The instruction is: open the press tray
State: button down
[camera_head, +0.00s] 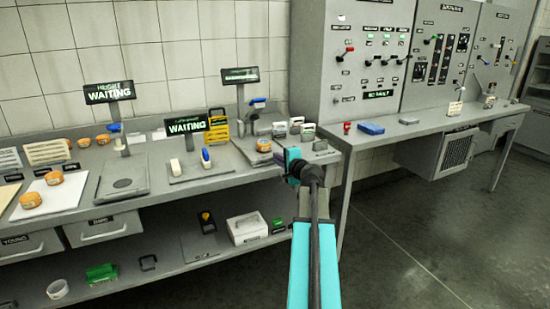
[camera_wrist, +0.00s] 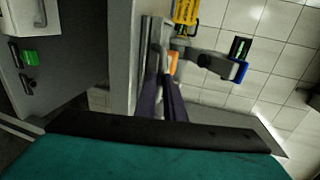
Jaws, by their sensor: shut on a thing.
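My gripper (camera_wrist: 160,56) reaches the front edge of the grey bench in the wrist view, its two dark fingers close together. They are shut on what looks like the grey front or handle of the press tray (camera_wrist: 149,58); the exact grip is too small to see. In the head view my arm hides the fingertips. The press (camera_head: 252,115), with a blue handle on top and a dark sign behind, stands on the bench just left of my gripper. An orange cheese wheel (camera_head: 264,145) sits beside it and also shows past the fingers in the wrist view (camera_wrist: 173,64).
Other stations with "WAITING" signs (camera_head: 109,93) and more cheese wheels line the bench at left. A lower shelf (camera_head: 150,265) holds a white box (camera_head: 246,228). Control cabinets (camera_head: 372,60) rise behind; the floor at right is clear.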

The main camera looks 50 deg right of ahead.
jog(key=v, duration=0.3)
jog(key=shift+s+a+f, duration=0.2)
jog(key=shift+f, duration=0.15)
jog(key=c, duration=1.8)
grip_release()
jog(key=shift+c, duration=0.2)
jog(key=b+v, duration=0.5)
jog(key=v, duration=0.6)
jog(key=shift+s+b, duration=0.25)
jog(key=shift+b, duration=0.1)
